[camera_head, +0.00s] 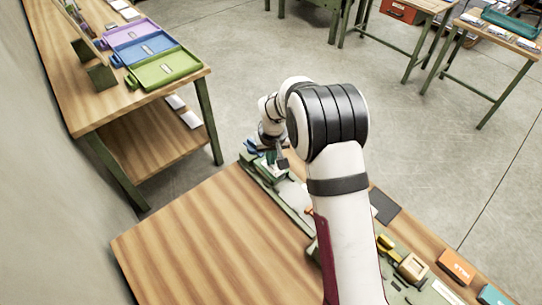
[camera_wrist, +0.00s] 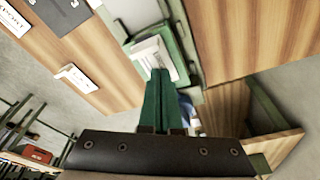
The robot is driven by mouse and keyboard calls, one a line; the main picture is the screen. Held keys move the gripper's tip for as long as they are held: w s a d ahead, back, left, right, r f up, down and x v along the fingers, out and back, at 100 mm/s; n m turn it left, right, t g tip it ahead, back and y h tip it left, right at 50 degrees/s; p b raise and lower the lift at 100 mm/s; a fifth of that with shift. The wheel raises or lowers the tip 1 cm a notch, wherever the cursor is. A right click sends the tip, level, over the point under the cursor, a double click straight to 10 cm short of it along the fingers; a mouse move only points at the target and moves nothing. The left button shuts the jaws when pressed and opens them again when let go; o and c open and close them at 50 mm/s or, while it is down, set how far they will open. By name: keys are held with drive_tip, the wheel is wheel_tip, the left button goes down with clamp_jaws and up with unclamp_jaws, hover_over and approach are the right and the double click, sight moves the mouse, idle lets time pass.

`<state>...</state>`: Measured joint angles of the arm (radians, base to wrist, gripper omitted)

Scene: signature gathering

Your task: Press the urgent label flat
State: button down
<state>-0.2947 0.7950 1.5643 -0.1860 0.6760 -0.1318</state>
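My gripper (camera_wrist: 160,73) points at a green tray or fixture (camera_wrist: 176,50) on the wooden bench. Its two dark green fingers lie side by side with no clear gap and look shut, with nothing visible between them. A white sheet or label (camera_wrist: 148,48) lies in the green tray just beyond the fingertips; no writing on it is readable, so I cannot tell whether it is the urgent label. I cannot tell whether the fingertips touch it. In the head view my gripper (camera_head: 277,158) is over the bench's far end, partly hidden by my arm.
A dark pad (camera_head: 384,206), an orange box (camera_head: 456,267) and a teal box (camera_head: 494,296) sit along the bench's right side. White cards (camera_wrist: 77,78) lie on the wood in the wrist view. Purple, blue and green trays (camera_head: 166,68) stand on the left table. The bench's left part is clear.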

drive_tip(key=shift+f, duration=0.1)
idle(0.3)
wheel_tip(320, 180, up, 9)
idle(0.7)
drive_tip(key=s+d+r+m+g, duration=0.1)
drive_tip(key=s+d+r+m, duration=0.1)
drive_tip(key=s+d+r, duration=0.3)
drive_tip(key=s+d+r+m, duration=0.1)
drive_tip(key=s+d+r, duration=0.15)
drive_tip(key=s, duration=0.45)
drive_tip(key=s+d+m, duration=0.1)
drive_tip(key=s+m, duration=0.1)
drive_tip(key=s, duration=0.9)
drive_tip(key=s+d+m+g+y, duration=0.1)
drive_tip(key=s+d+m, duration=0.1)
drive_tip(key=s, duration=1)
drive_tip(key=shift+d+r+m, duration=0.2)
drive_tip(key=shift+m, duration=0.6)
drive_tip(key=shift+w, duration=0.1)
